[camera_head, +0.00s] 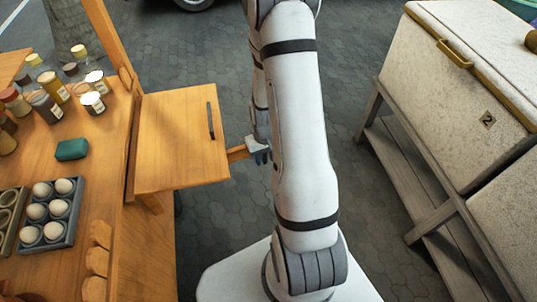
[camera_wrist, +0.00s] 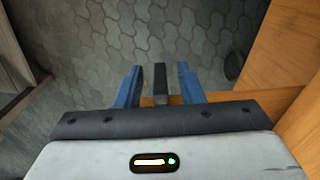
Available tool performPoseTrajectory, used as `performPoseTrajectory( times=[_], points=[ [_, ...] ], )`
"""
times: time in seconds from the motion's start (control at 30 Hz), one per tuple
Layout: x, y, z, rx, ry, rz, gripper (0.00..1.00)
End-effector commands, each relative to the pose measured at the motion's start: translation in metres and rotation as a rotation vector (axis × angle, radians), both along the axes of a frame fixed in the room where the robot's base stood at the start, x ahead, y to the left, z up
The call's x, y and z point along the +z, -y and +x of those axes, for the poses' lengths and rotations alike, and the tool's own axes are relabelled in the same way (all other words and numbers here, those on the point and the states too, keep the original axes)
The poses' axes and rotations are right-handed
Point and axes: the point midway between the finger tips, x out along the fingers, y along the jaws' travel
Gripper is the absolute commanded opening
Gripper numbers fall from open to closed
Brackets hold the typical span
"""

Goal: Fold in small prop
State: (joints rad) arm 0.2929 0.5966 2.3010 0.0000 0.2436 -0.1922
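The small prop (camera_head: 237,153) is a short wooden bar that sticks out to the right from under the wooden leaf (camera_head: 175,150) of the table. My gripper (camera_head: 261,153) is at its outer end, partly hidden by my arm. In the wrist view, my two blue fingers (camera_wrist: 160,80) are spread apart. A dark upright piece (camera_wrist: 160,76) stands between them, with a visible gap on each side. The prop's wood (camera_wrist: 265,98) shows just below, running to the right. The leaf lies out flat, with a dark handle (camera_head: 211,120) on top.
The wooden table (camera_head: 95,135) at left carries jars (camera_head: 46,105), a green block (camera_head: 72,149) and an egg tray (camera_head: 40,244). A pale chest (camera_head: 450,85) on a grey stand is at right. Paved floor (camera_head: 355,30) lies between.

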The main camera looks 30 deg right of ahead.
Motion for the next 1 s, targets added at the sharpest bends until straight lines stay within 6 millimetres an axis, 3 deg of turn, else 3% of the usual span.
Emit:
performPoseTrajectory(
  times=[0.43, 0.77, 0.8, 1.0],
  points=[
    [0.000, 0.000, 0.000, -0.001, 0.000, 0.000, 0.01],
    [0.000, 0.001, 0.000, -0.002, 0.000, 0.000, 0.00],
    [0.000, 0.021, -0.001, -0.019, 0.001, 0.000, 0.00],
    [0.000, 0.001, 0.009, 0.024, 0.001, -0.001, 0.00]
  ],
)
